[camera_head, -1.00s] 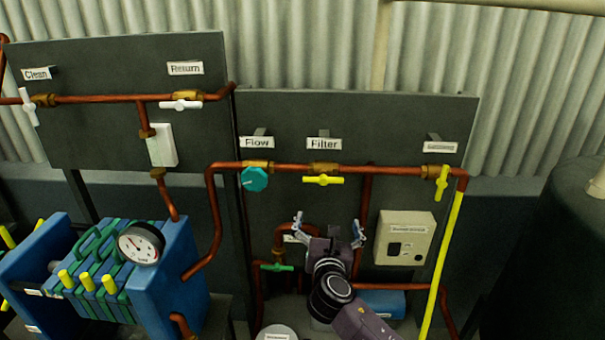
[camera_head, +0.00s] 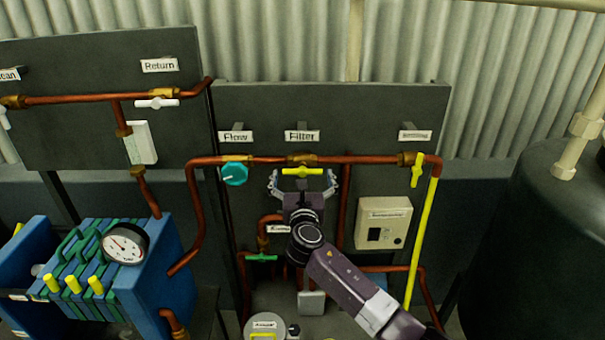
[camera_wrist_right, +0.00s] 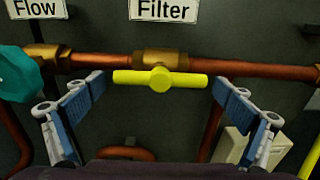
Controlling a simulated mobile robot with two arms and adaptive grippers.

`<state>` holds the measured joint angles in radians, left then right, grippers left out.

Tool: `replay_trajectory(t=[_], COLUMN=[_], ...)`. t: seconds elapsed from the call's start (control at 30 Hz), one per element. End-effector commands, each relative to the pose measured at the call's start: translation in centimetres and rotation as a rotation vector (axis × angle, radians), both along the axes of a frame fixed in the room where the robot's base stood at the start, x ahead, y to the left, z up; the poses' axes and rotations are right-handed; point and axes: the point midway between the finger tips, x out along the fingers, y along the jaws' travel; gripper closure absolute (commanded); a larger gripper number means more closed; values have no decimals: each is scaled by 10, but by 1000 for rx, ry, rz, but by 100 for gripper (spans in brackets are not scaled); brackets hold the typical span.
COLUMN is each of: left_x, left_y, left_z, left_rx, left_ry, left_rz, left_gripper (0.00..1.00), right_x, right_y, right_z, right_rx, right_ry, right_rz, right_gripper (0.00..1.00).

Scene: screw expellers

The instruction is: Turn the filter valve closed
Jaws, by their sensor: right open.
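The filter valve's yellow handle (camera_head: 302,172) lies level along the copper pipe, under the "Filter" label (camera_head: 302,136). In the right wrist view the yellow handle (camera_wrist_right: 160,79) is centred, just below a brass fitting (camera_wrist_right: 160,62). My right gripper (camera_head: 303,180) is open and just below the handle. In the wrist view its two blue-padded fingers (camera_wrist_right: 160,92) stand wide apart, one near each end of the handle, with nothing held between them. The view does not show clear contact with the handle. My left gripper is not in view.
A teal flow knob (camera_head: 235,173) is to the left on the same pipe. A yellow upright valve handle (camera_head: 417,170) and a beige box (camera_head: 383,223) are to the right. A green valve handle (camera_head: 261,257) sits lower left. A dark tank (camera_head: 540,230) stands far right.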

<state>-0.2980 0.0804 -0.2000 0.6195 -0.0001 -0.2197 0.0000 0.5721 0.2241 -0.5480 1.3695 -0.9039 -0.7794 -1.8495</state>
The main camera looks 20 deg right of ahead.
Motion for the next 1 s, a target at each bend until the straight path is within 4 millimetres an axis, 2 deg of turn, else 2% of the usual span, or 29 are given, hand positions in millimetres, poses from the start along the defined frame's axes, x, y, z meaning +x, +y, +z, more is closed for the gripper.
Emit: replay_trajectory(t=[0.33,0.7,1.0], left_x=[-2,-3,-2], left_y=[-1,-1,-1], left_z=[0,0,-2], left_rx=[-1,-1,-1], left_ry=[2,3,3], left_rz=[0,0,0], left_gripper=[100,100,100], right_x=[2,2,2], right_y=[0,0,0], right_z=[-1,-1,-1], right_rx=[0,0,36], right_ry=[1,1,-9], right_rz=[0,1,1], right_gripper=[4,45,45])
